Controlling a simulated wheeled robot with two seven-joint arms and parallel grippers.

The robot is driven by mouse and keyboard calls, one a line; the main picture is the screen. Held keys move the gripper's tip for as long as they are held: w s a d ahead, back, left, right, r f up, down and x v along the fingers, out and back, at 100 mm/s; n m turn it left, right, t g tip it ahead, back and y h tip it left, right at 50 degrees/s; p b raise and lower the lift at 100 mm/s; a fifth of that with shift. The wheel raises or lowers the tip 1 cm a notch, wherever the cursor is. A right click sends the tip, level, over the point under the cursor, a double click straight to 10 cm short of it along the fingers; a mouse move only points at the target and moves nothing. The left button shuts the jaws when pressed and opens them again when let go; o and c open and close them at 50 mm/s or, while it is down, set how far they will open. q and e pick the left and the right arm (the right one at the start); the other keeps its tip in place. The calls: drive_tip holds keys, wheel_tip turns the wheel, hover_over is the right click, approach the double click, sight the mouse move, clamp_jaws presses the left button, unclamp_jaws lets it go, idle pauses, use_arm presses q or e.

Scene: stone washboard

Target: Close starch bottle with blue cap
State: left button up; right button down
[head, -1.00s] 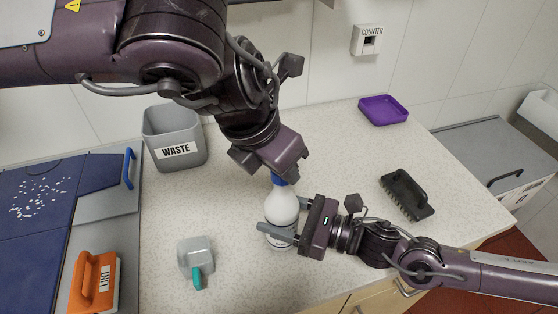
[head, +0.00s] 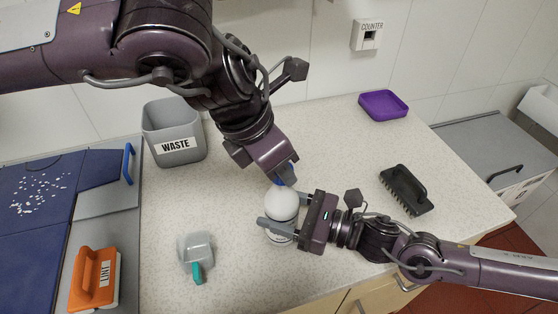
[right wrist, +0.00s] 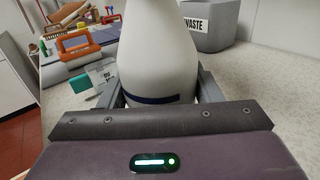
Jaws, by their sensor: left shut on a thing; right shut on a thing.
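The white starch bottle (head: 282,204) stands upright near the front of the counter, and its white body fills the middle of the right wrist view (right wrist: 156,55). My right gripper (head: 281,214) is shut on the bottle's body from the right, one finger on each side. My left gripper (head: 283,178) is shut on the blue cap (head: 280,182) at the bottle's top, coming down from above. Only a little blue shows between its fingers. The cap hides the neck, so I cannot tell how tightly it sits.
A grey waste bin (head: 174,134) stands at the back left. A grey scoop with a teal handle (head: 196,252) lies left of the bottle. A black brush (head: 406,190) and a purple tray (head: 383,105) are to the right. An orange-handled lint brush (head: 94,280) lies front left.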

use_arm(q)
drive_tip(key=m, duration=0.1)
drive_tip(key=m+g, duration=0.1)
drive_tip(key=m, duration=0.1)
drive_tip(key=shift+w+a+m, duration=0.1)
drive_tip(key=shift+w+m, duration=0.1)
drive_tip(key=shift+m, duration=0.1)
drive_tip(key=m+g, duration=0.1)
drive_tip(key=m, duration=0.2)
drive_tip(key=shift+w+m+g+h, duration=0.15)
drive_tip(key=shift+m+g+h, duration=0.15)
drive_tip(key=shift+g, duration=0.1)
drive_tip(key=m+g, duration=0.1)
drive_tip(key=m, duration=0.1)
drive_tip(key=m+g, duration=0.1)
drive_tip(key=m, duration=0.2)
drive_tip(key=shift+w, duration=0.15)
drive_tip(key=m+g+y, duration=0.1)
drive_tip(key=m, duration=0.3)
drive_tip(key=shift+y, duration=0.4)
drive_tip(key=o, duration=0.9)
drive_tip(key=shift+r, duration=2.25)
